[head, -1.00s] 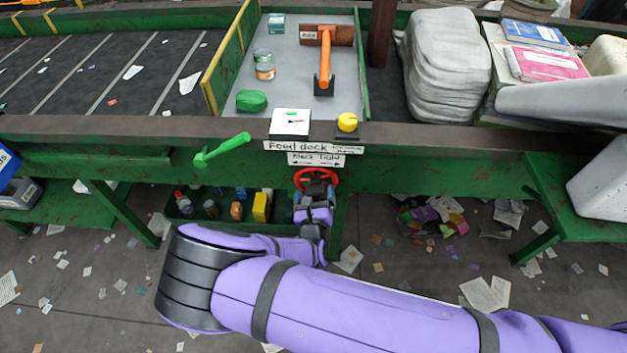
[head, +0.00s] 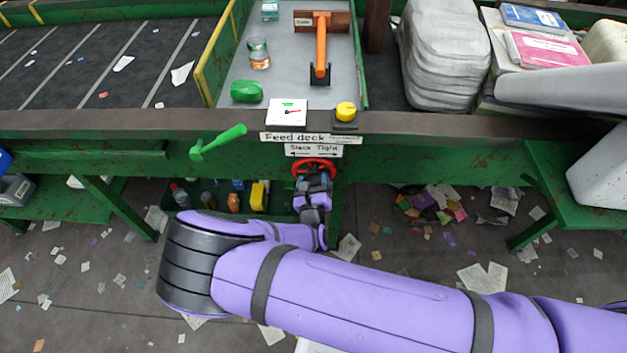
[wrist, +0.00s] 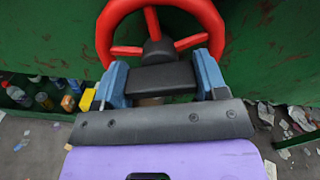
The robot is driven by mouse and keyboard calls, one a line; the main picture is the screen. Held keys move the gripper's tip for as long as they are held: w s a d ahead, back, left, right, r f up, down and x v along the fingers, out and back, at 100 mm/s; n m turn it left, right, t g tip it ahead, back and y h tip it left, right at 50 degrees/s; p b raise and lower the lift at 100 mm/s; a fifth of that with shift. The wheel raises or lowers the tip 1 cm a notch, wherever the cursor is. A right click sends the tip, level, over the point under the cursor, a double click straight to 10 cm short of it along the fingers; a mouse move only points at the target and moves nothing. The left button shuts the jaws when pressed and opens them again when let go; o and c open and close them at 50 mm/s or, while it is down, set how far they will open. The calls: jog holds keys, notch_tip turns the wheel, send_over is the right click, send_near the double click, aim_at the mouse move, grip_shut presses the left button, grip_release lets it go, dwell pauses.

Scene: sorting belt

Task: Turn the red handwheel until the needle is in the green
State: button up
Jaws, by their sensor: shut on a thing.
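The red handwheel (head: 314,167) is on the green front beam under the "Slack Tight" sign (head: 314,151). In the wrist view the handwheel (wrist: 160,8) fills the top, with its spokes and dark hub showing. My gripper (head: 314,178) is at the wheel's lower side. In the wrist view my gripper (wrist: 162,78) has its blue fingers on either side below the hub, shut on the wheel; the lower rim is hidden. The white gauge (head: 287,117) lies on the beam above. It has a small green mark and a thin needle; the needle's exact place against the green is too small to tell.
A green lever (head: 218,142) sticks out left of the wheel. A yellow knob (head: 346,111) is right of the gauge. A crate of bottles and boxes (head: 258,196) stands below the beam. Loose scraps (head: 430,205) lie on the floor at right.

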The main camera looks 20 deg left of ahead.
jog(key=n, duration=0.5)
jog(key=shift+n, duration=2.1)
jog(key=shift+s+f, duration=0.1)
jog(key=o, duration=0.9)
jog(key=shift+o, duration=0.2)
